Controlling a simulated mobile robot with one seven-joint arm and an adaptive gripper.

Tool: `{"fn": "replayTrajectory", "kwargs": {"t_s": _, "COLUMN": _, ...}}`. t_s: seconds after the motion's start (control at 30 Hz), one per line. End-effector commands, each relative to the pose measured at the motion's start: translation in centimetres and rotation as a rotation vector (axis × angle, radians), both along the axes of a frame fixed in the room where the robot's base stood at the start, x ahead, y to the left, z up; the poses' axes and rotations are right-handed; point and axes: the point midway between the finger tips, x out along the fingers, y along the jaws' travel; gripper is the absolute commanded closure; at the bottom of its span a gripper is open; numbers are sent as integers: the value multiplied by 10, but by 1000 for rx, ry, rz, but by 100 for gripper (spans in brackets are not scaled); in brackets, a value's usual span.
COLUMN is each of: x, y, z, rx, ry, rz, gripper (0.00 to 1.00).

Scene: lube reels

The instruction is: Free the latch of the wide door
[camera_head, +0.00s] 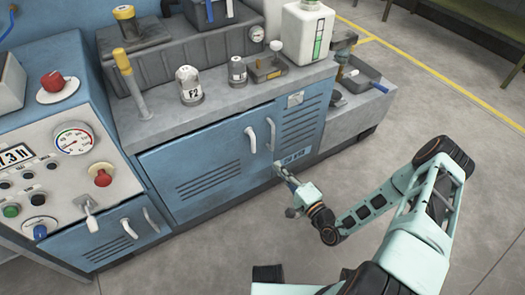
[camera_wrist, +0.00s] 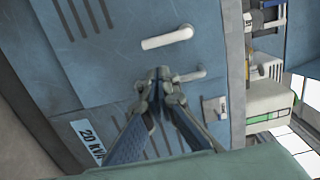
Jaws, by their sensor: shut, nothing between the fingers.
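The wide door (camera_head: 205,165) is a blue panel with slotted vents on the front of the cabinet. It looks shut. Its white bar handle (camera_head: 250,139) is near its right edge and shows in the wrist view (camera_wrist: 168,38). I cannot pick out a separate latch on this door. My gripper (camera_head: 279,168) is shut and empty, in front of the lower part of the seam between the two doors. In the wrist view its fingertips (camera_wrist: 160,75) lie below the wide door's handle and partly cover the second handle (camera_wrist: 188,75). I cannot tell whether they touch the cabinet.
A control panel (camera_head: 60,150) is at left. Bottles stand on the bench top. The floor (camera_head: 240,235) in front is clear.

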Motion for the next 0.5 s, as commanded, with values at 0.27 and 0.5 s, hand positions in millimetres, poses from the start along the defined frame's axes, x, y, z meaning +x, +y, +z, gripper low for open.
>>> {"fn": "replayTrajectory", "kwargs": {"t_s": 0.27, "x": 2, "y": 2, "z": 0, "rx": -1, "ry": -1, "rz": 3, "gripper": 100}}
{"fn": "replayTrajectory", "kwargs": {"t_s": 0.5, "x": 29, "y": 23, "z": -2, "rx": -1, "ry": -2, "rz": 5, "gripper": 100}}
